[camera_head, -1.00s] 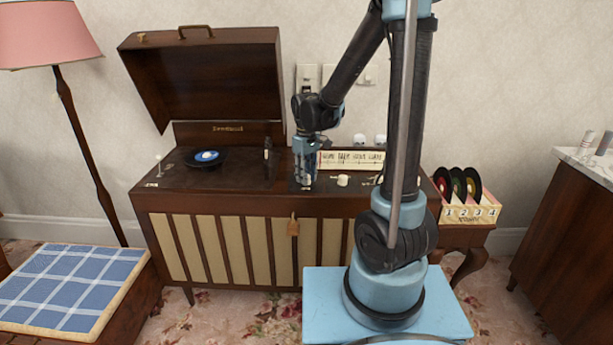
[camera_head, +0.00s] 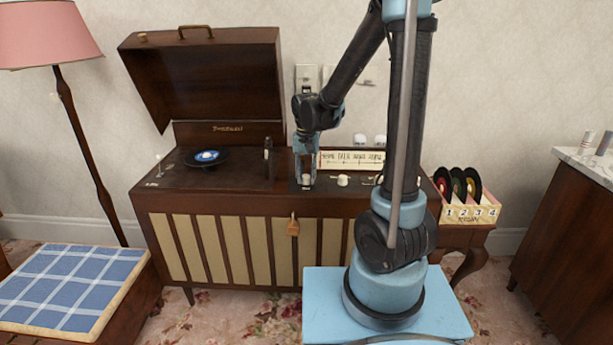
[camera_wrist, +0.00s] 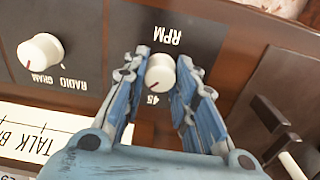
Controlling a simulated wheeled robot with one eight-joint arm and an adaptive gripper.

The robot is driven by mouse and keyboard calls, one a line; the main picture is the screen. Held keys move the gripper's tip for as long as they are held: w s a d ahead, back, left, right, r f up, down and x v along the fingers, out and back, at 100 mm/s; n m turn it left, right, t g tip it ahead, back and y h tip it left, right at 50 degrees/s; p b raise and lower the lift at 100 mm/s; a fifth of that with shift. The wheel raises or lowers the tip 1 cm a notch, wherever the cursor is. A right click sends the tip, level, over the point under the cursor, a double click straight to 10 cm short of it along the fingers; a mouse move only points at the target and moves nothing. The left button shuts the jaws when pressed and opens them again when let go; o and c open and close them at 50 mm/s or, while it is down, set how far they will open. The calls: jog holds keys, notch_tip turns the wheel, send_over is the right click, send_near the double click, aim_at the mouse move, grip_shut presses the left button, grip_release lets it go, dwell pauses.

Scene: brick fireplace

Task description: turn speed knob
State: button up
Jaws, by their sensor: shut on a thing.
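The speed knob (camera_wrist: 160,74) is a small cream knob with a red pointer line, on a dark panel marked RPM and 45 in the wrist view. It also shows in the head view (camera_head: 306,180), at the left of the control panel. My gripper (camera_wrist: 158,82) has a finger on each side of the knob and is shut on it. In the head view my gripper (camera_head: 305,172) reaches down onto the panel. The knob's underside and exact contact with the fingers are partly hidden.
A second cream knob (camera_wrist: 40,52), marked RADIO GRAM, sits beside it. A blue-labelled record (camera_head: 206,157) lies on the turntable to the left, under a raised lid (camera_head: 210,85). Numbered records (camera_head: 459,185) stand in a rack at right.

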aim_at(307, 175)
jog(key=shift+w+m, duration=0.25)
jog(key=shift+m, duration=0.25)
jog(key=o, duration=1)
jog(key=shift+c, duration=0.2)
jog(key=shift+o, duration=0.6)
jog(key=shift+s, duration=0.1)
jog(key=shift+r, duration=0.1)
notch_tip(307, 175, up, 12)
jog(key=shift+d, duration=0.1)
